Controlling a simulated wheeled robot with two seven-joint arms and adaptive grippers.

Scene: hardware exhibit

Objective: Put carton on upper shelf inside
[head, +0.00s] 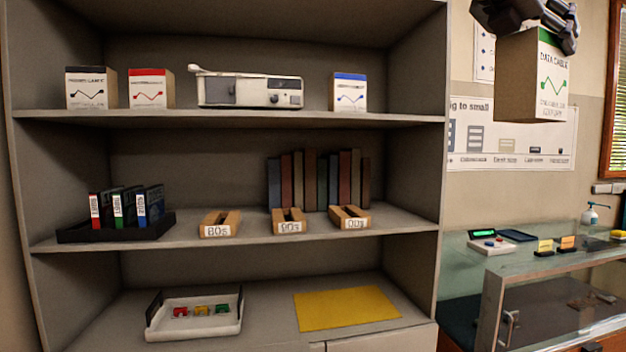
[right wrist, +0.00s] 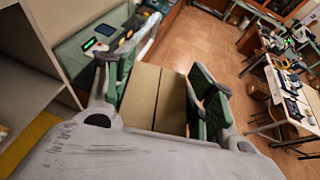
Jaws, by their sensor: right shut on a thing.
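A carton (head: 530,80) with a green top band and a "DATA CABLE" label hangs in the air at the upper right of the head view, right of the shelf unit. My right gripper (head: 530,22) is shut on its top. In the right wrist view the carton (right wrist: 155,95) sits between the two green-padded fingers of the right gripper (right wrist: 158,88). The upper shelf (head: 230,118) holds a black-banded carton (head: 91,90), a red-banded carton (head: 151,90), a white device (head: 248,90) and a blue-banded carton (head: 348,93). My left gripper is not in view.
The shelf unit's right side wall (head: 428,150) stands between the compartments and the held carton. The middle shelf (head: 180,240) holds books, wooden blocks and a black tray. A glass display case (head: 530,270) stands at the lower right. Upper-shelf space right of the blue-banded carton is bare.

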